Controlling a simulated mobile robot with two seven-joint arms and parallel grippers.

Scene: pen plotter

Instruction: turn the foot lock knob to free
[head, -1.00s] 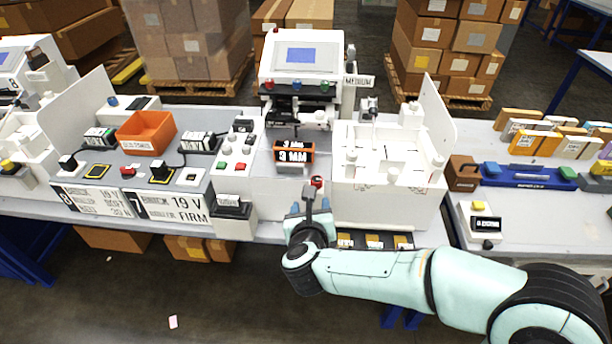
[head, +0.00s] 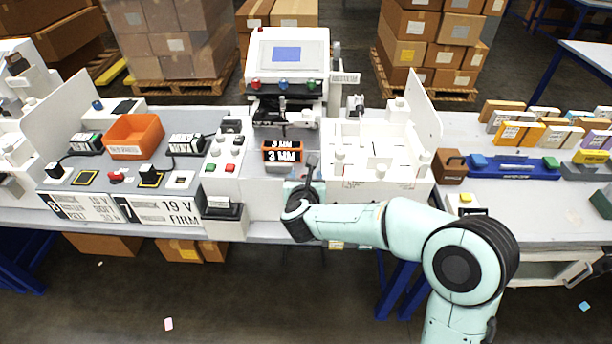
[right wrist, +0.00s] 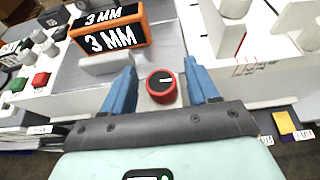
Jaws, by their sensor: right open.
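The foot lock knob (right wrist: 161,86) is a round black knob with a red rim on the white machine's front deck. A white mark on its top points to the right in the right wrist view. My right gripper (right wrist: 160,76) is open, with one blue finger on each side of the knob and visible gaps between. In the head view, my right wrist and hand hide the knob. My left gripper is not in view.
An orange and black 3 MM block (head: 283,151) stands just behind the knob; it also shows in the right wrist view (right wrist: 108,36). A white fixture (head: 375,175) is to the right. Red and green buttons (head: 230,168) are on the left.

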